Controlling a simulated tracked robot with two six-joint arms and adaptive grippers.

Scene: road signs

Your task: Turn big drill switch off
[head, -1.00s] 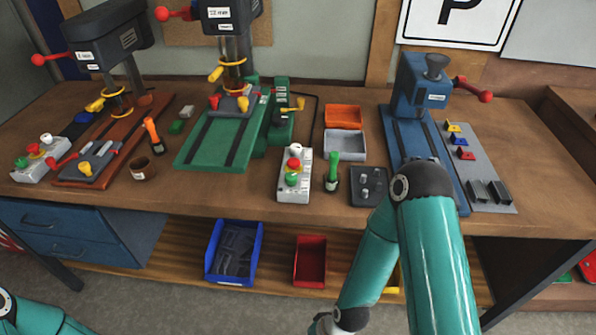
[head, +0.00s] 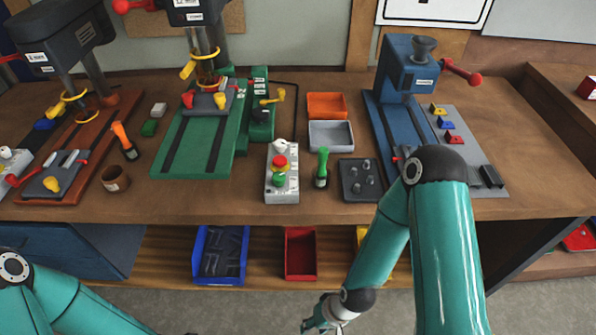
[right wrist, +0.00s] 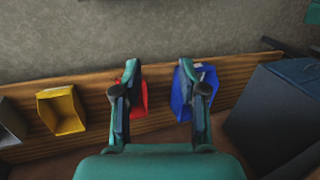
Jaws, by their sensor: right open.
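A grey switch box (head: 282,172) with a white knob, a red button and a green button stands on the workbench, in front of the green-based drill press (head: 208,75). A second, similar box (head: 12,165) is cut off at the left edge, beside the brown-based drill press (head: 75,65). My right gripper (head: 322,322) is low in front of the bench, below the tabletop and apart from both boxes. In the right wrist view its fingers (right wrist: 160,80) are spread and empty, with the shelf bins beyond. My left arm shows at lower left; its gripper is out of frame.
The bench (head: 230,205) also holds a blue machine (head: 408,75), orange (head: 326,104) and grey (head: 331,134) trays, screwdrivers and a brown cup (head: 115,179). Blue (head: 221,255) and red (head: 300,255) bins sit on the shelf below. Bare tabletop lies left of the central box.

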